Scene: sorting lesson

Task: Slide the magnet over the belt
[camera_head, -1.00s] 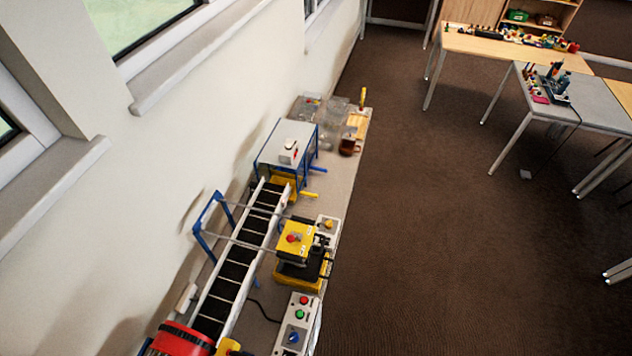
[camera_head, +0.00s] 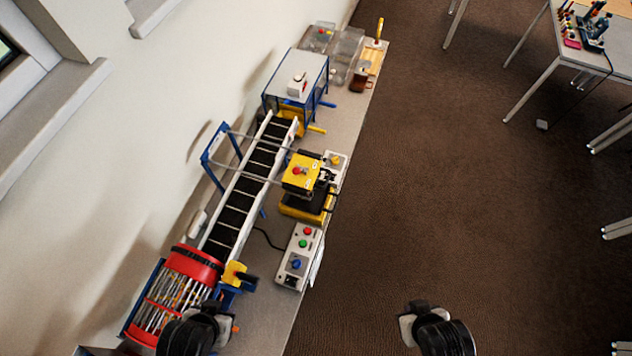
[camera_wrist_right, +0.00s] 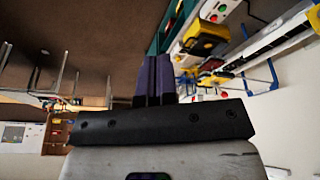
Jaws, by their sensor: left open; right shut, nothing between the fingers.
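The magnet looks to be the yellow block with a red knob (camera_head: 301,172). It sits on two grey rails that cross the conveyor belt (camera_head: 243,193), at the right side of the belt and clear of it. A blue frame (camera_head: 219,158) holds the rails' far left end. My left gripper (camera_head: 205,320) is open at the bottom left, by the red drum, well short of the magnet; its fingertips are hard to make out. My right gripper (camera_head: 432,325) is over the floor, right of the bench. Its fingers are shut and empty in the right wrist view (camera_wrist_right: 154,80).
A red drum of small rods (camera_head: 172,290) stands at the belt's near end. A control box with buttons (camera_head: 299,256) and a yellow-black device (camera_head: 308,204) stand right of the belt. The wall borders the left.

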